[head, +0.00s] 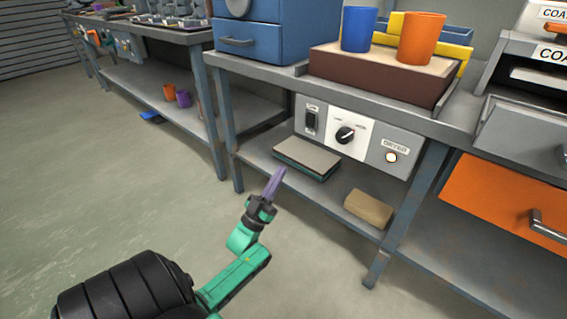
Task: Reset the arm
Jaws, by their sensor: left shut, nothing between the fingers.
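My left gripper (275,183) is in the lower middle of the head view. Its purple fingers are shut with nothing between them and point up and away, in front of the bench's lower shelf. My green and black left arm comes in from the bottom left. My right gripper does not show.
A control panel (345,134) with a knob, a switch and a lit button hangs under the bench top. A tan block (368,209) lies on the shelf. Blue (358,29) and orange (420,38) cups stand above. The floor (110,200) at left is clear.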

